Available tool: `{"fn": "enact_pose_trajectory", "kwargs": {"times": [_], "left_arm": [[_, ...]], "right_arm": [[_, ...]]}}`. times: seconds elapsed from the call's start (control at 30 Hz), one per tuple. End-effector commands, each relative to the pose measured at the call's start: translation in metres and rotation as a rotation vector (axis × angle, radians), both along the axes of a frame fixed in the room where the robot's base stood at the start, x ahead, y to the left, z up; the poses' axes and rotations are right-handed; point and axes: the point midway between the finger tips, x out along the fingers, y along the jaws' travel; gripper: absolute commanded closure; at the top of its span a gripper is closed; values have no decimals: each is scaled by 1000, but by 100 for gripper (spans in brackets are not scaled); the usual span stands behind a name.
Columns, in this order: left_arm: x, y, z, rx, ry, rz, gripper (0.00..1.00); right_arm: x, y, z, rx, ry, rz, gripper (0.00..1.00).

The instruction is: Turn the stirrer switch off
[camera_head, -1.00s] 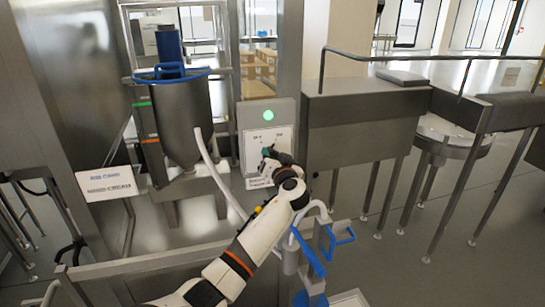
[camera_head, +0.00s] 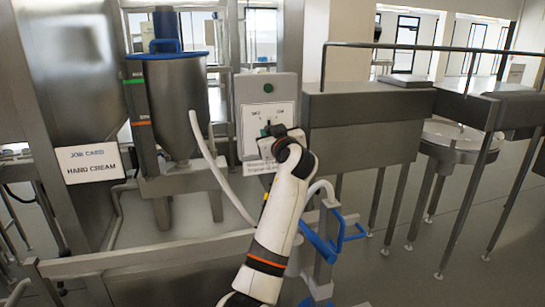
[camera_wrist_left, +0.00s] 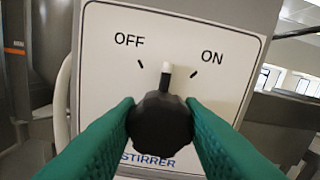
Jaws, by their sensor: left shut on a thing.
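The stirrer switch is a black knob (camera_wrist_left: 160,122) with a white pointer on a white panel (camera_wrist_left: 105,70) marked OFF, ON and STIRRER. Its pointer stands between the OFF mark and the ON mark, about midway. My left gripper (camera_wrist_left: 164,112) has its two green fingers shut on the knob, one on each side. In the head view the left gripper (camera_head: 268,131) is at the control box (camera_head: 285,88), and my wrist partly covers the panel. The round lamp on the box (camera_head: 268,88) is dark green and unlit. My right gripper is not in view.
A steel hopper (camera_head: 178,95) with a blue rim stands left of the box, and a pale hose (camera_head: 212,160) runs down from it. A job card reading HAND CREAM (camera_head: 90,163) is at the left. Blue-handled metalwork (camera_head: 325,247) is near my forearm. A steel conveyor housing (camera_head: 365,107) is at the right.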

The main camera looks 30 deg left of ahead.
Motion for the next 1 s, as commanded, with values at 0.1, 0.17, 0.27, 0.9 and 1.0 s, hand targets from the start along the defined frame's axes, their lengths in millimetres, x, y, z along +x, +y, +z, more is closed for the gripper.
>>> {"fn": "enact_pose_trajectory", "kwargs": {"times": [0.1, 0.17, 0.27, 0.9, 1.0], "left_arm": [[1, -1, -11, -78, -84, -2, 89], [1, -1, -10, -114, -126, -3, 89], [0, -1, -9, -171, -193, -2, 89], [0, 0, -4, -389, -446, 0, 89], [0, 0, -3, -396, -454, 0, 89]], "right_arm": [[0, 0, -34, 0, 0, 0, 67], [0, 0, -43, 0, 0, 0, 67], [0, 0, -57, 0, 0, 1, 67], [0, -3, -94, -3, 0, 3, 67], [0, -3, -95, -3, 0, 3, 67]]}}
